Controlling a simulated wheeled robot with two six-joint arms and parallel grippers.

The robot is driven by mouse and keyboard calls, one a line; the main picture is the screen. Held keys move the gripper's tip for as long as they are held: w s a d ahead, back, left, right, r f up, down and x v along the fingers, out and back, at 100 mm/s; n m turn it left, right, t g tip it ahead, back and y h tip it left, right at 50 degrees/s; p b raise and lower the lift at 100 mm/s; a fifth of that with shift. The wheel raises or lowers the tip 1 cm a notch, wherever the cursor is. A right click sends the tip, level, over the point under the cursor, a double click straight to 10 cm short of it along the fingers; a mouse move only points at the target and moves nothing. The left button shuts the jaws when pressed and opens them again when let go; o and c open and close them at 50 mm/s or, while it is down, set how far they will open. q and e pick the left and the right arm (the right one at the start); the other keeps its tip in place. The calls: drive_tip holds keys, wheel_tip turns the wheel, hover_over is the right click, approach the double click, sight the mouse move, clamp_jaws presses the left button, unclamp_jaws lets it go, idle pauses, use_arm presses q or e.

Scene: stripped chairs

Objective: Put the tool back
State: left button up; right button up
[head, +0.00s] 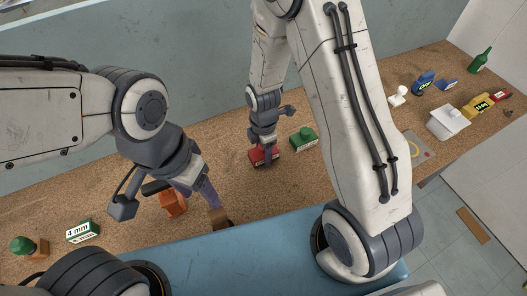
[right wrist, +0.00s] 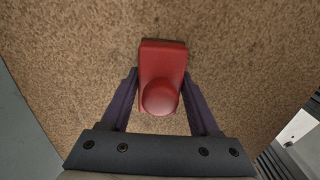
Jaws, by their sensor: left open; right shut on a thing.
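My right gripper (head: 265,148) is low over the brown worktop, shut on a red block with a round red knob (head: 257,157). In the right wrist view the red block (right wrist: 163,62) sits between the two purple fingers (right wrist: 160,108), one along each side, with the knob towards me. I cannot tell whether the block touches the worktop. My left gripper (head: 206,197) is open, close above a small brown block (head: 218,217). An orange piece (head: 172,204) is beside it, with a dark bar (head: 155,187) behind. I cannot tell which thing is the tool.
A green block with a knob (head: 304,139) stands right of the red one. A "4 mm" box (head: 82,232) and a green-knobbed brown block (head: 28,246) are at left. A white box (head: 448,121), yellow box (head: 475,105) and green bottle (head: 480,61) are at right.

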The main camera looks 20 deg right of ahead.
drive_tip(key=shift+f, duration=0.55)
drive_tip(key=shift+f, duration=0.2)
drive_tip(key=o, duration=1.3)
drive_tip(key=shift+r, duration=0.15)
